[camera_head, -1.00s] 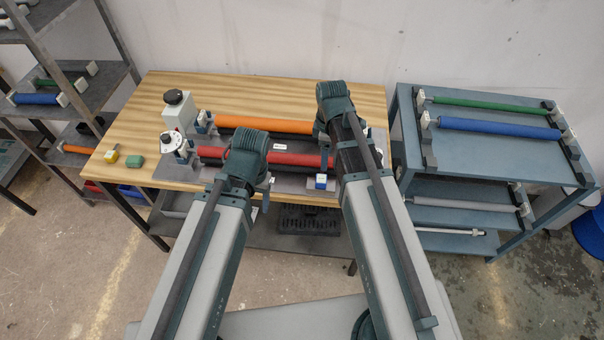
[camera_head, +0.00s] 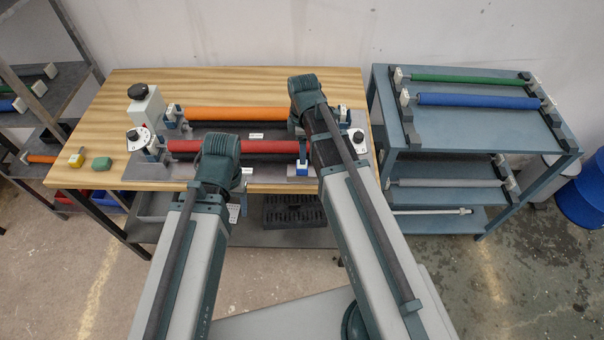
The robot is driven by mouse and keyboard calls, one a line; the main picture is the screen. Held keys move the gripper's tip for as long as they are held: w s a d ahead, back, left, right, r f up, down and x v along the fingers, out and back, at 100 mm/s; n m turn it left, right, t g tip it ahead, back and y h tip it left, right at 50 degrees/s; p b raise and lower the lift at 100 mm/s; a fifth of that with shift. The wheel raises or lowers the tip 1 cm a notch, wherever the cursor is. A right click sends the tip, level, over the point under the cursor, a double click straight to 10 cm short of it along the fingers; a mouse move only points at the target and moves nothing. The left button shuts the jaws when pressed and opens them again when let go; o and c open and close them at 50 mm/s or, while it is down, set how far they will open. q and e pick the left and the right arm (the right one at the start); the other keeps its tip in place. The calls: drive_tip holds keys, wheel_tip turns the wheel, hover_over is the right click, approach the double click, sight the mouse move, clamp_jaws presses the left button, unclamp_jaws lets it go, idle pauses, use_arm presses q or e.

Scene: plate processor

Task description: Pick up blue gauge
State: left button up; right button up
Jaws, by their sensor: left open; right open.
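A small blue block with a white face (camera_head: 302,168), which looks like the blue gauge, sits near the front edge of the grey plate (camera_head: 268,178) on the wooden bench. It is just left of my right arm. My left gripper (camera_head: 238,190) is open, in front of the red roller's middle, left of the blue block; its fingertips are mostly hidden by my wrist. My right gripper (camera_head: 301,128) is open, over the right end of the rollers, behind the blue block; its fingers are largely hidden. Neither gripper visibly holds anything.
An orange roller (camera_head: 238,113) and a red roller (camera_head: 185,146) lie across the plate. A yellow block (camera_head: 76,158) and a green block (camera_head: 102,163) sit at the bench's left. A blue-grey rack (camera_head: 450,130) with rollers stands right. Shelves stand left.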

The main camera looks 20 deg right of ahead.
sight(302, 167)
use_arm(q)
drive_tip(key=shift+f, duration=0.7)
use_arm(e)
drive_tip(key=shift+f, duration=0.75)
use_arm(q)
drive_tip(key=shift+b, duration=0.3)
use_arm(e)
wheel_tip(302, 167, down, 5)
drive_tip(key=b, duration=0.5)
drive_tip(key=shift+w+a+f, duration=0.1)
drive_tip(key=shift+w+f, duration=0.05)
use_arm(q)
wheel_tip(302, 167, down, 5)
drive_tip(key=shift+f, duration=0.15)
use_arm(e)
clamp_jaws()
